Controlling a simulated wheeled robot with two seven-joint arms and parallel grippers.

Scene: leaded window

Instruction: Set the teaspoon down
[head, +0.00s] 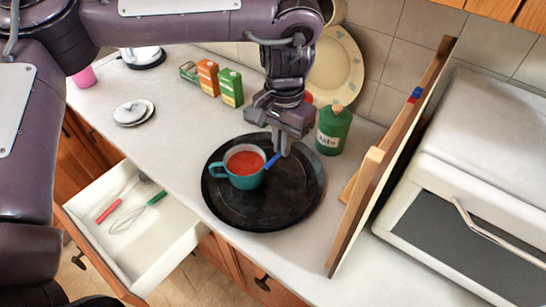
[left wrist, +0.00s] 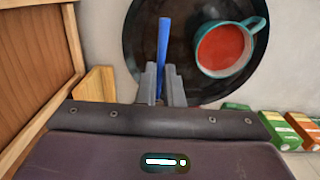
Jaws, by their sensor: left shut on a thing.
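The teaspoon shows as a blue handle (left wrist: 163,45) in the left wrist view, held between the finger pads of my left gripper (left wrist: 163,85). In the head view the blue handle (head: 272,161) sticks out from my left gripper (head: 284,150) toward the teal mug. My left gripper points down over the upper right part of a round black tray (head: 285,205). I cannot tell whether the spoon touches the tray. The spoon's bowl is not visible. A teal mug (head: 247,182) of red liquid stands upright on the tray, left of the gripper. My right gripper is not in view.
A green canister (head: 333,130) stands just right of the gripper. A wooden board (head: 385,165) stands upright farther right, beside a white appliance (head: 480,190). Green and orange boxes (head: 230,86) stand behind. The tray's front is clear.

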